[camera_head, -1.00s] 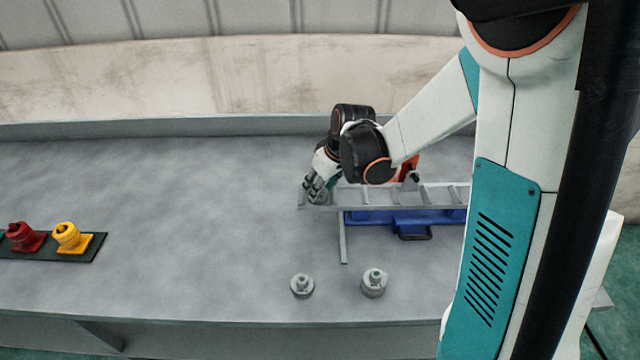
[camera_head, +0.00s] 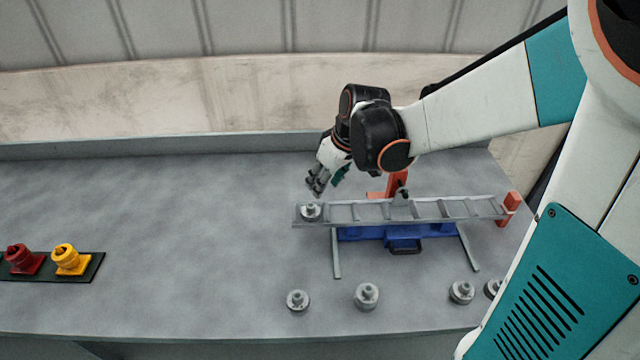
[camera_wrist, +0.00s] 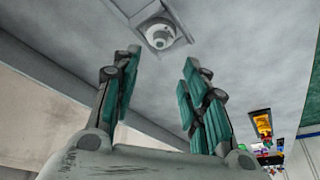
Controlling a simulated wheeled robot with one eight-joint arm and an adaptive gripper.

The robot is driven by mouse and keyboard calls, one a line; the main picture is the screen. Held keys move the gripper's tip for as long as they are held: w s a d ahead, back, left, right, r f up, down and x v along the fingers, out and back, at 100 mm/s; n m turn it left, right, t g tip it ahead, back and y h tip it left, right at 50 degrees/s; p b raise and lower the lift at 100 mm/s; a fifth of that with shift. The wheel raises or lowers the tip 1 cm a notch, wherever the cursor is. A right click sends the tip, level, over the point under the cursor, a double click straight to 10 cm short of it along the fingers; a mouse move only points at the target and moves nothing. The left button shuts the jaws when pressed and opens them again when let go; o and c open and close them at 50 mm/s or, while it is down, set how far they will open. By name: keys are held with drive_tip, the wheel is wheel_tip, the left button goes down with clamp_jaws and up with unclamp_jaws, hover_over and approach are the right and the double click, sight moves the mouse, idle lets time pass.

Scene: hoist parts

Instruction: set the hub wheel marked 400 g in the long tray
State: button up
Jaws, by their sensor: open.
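A grey hub wheel (camera_head: 310,211) with a raised centre stands upright in the left end of the long ladder-like tray (camera_head: 378,210). No weight mark can be read on it. My gripper (camera_head: 315,188) is just above and behind this wheel, apart from it. In the wrist view the gripper (camera_wrist: 160,90) has its teal-padded fingers spread with nothing between them. The hub wheel (camera_wrist: 158,35) shows beyond the fingertips, on the tray's end (camera_wrist: 178,10).
Several similar grey wheels stand along the front, including one at the left (camera_head: 298,300), one in the middle (camera_head: 367,296) and one at the right (camera_head: 461,292). A blue base (camera_head: 390,233) lies under the tray. Red and yellow parts (camera_head: 71,260) stand far left. The table's middle left is clear.

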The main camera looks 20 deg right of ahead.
drive_tip(key=s+a+r+m+t+h, duration=0.1)
drive_tip(key=s+r, duration=0.3)
drive_tip(key=s, duration=0.5)
drive_tip(key=s+a+r+m+t+h, duration=0.1)
drive_tip(key=s+r+m+t, duration=0.1)
drive_tip(key=s+r, duration=0.3)
drive_tip(key=s+m, duration=0.1)
drive_tip(key=s, duration=0.3)
drive_tip(key=shift+s+a+m, duration=0.15)
drive_tip(key=shift+s+m, duration=0.15)
drive_tip(key=shift+m, duration=0.1)
